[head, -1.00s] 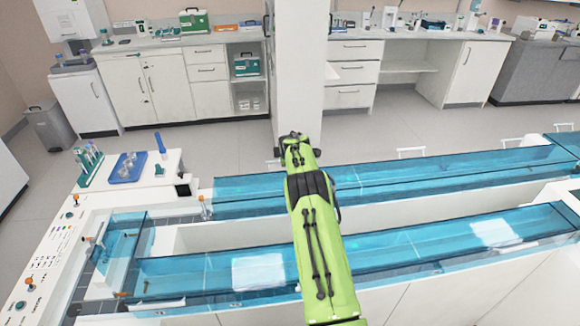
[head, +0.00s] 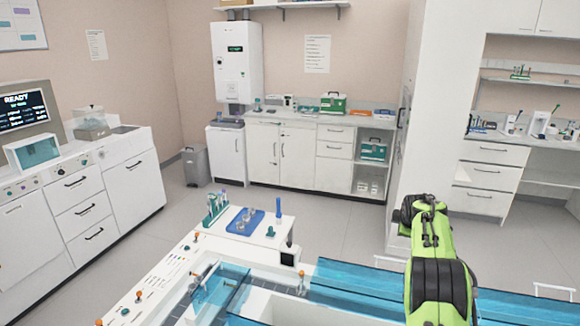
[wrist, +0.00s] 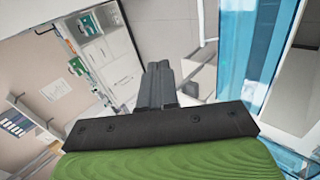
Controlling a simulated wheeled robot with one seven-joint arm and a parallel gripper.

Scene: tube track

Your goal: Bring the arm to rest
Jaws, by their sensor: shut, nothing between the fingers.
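My arm (head: 438,270) is green and black and rises at the right of the head view, in front of a white column. Its gripper end is hidden behind the arm there. In the wrist view my gripper (wrist: 159,72) shows its dark fingers together, with nothing between them. It is in the air, apart from the bench and the track.
The blue clear-covered track (head: 350,287) runs along the bench below and beside my arm. A blue tray (head: 245,222) and a green tube rack (head: 215,207) stand on the white bench. The white column (head: 397,190) rises behind my arm. Open floor (head: 340,221) lies beyond the bench.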

